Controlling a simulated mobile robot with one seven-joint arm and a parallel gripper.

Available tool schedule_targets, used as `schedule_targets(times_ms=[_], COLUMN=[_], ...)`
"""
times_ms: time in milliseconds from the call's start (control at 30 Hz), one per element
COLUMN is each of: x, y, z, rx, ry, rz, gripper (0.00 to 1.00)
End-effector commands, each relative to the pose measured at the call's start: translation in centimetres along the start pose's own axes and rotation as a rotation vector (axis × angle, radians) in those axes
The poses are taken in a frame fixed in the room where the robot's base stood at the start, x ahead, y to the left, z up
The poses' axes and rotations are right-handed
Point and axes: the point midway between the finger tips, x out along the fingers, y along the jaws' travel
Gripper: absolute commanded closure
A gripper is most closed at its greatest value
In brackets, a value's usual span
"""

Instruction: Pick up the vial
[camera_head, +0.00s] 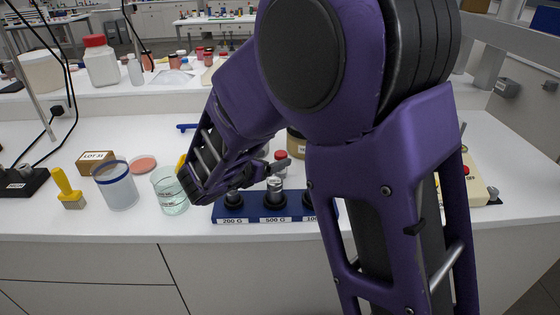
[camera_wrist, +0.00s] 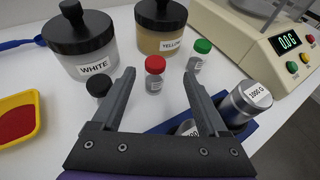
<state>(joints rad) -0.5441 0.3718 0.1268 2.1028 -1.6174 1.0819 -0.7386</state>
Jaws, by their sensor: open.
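A small clear vial with a red cap (camera_wrist: 155,75) stands upright on the white bench, seen between the fingertips of my gripper (camera_wrist: 158,76) in the wrist view. My gripper is open, and no contact with the vial shows. The red-capped vial also shows in the head view (camera_head: 281,157), partly hidden behind a finger. A green-capped vial (camera_wrist: 198,56) stands to its right in the wrist view. A black-capped vial (camera_wrist: 99,85) stands to its left, its body partly hidden by the left finger.
A white jar (camera_wrist: 93,60) and a yellow jar (camera_wrist: 160,40) stand behind the vials. A blue weight rack (camera_head: 250,214) with metal weights lies close to my gripper. A scale (camera_wrist: 262,40) stands at the right. A glass beaker (camera_head: 169,192) is left of the rack.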

Motion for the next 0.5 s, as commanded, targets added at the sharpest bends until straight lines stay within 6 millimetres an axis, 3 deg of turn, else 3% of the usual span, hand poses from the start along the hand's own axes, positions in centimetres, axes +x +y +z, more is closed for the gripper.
schedule_targets(times_ms=[233,500], x=[1.5,5.3], y=[0.2,0.7], z=[-0.2,-0.4], rx=[0.000,0.001], ry=[0.000,0.000], rz=[-0.001,-0.001], gripper=[0.23,0.23])
